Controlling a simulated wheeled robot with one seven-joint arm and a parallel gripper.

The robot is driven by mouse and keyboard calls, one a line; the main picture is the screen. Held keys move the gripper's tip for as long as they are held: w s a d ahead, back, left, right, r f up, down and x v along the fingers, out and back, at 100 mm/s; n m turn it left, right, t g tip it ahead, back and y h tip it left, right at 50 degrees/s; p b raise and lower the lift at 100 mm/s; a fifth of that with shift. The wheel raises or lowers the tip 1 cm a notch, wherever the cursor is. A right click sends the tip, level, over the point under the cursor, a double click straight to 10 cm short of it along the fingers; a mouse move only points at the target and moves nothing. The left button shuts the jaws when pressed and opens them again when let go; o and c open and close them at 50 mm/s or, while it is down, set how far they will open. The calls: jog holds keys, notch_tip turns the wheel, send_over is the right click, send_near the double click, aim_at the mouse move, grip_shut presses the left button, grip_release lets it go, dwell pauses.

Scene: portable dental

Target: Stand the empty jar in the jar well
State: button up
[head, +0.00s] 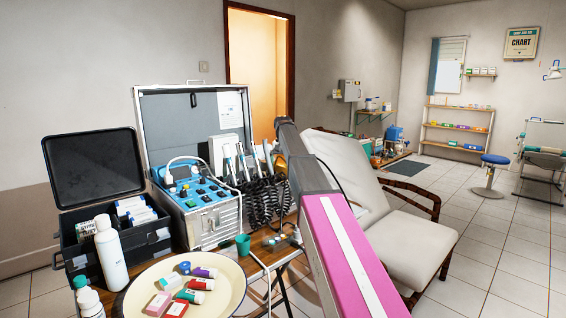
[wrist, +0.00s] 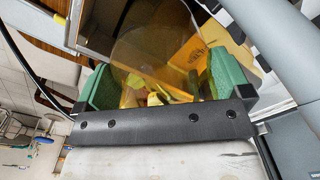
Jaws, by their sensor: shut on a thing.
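My gripper (wrist: 165,84) shows in the wrist view with its two green finger pads on either side of a clear, amber-tinted jar (wrist: 148,62), and it is shut on the jar. The background shows through the jar, and its lower part is hidden by the dark gripper bar. In the head view my arm reaches up to the right side of the open dental case (head: 215,215). A small amber patch (head: 281,163) by the arm's end looks like the jar, mostly hidden by my wrist. I cannot make out the jar well.
Coiled black hoses and upright handpieces (head: 262,165) stand at the case's front right. A green cup (head: 243,244) stands before it. A round cream tray (head: 231,272), a white bottle (head: 110,250) and a black box (head: 75,240) crowd the left. A dental chair (head: 375,205) is at right.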

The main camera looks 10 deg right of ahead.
aim_at(283, 175)
jog(key=shift+f, duration=0.15)
jog(key=shift+f, duration=2.9)
jog(key=shift+s+f, duration=0.25)
jog(key=shift+f, duration=0.1)
jog(key=shift+w+f, duration=0.1)
jog(key=shift+f, duration=0.1)
jog(key=shift+c, duration=0.7)
jog(key=shift+w, duration=0.1)
jog(key=o, duration=1)
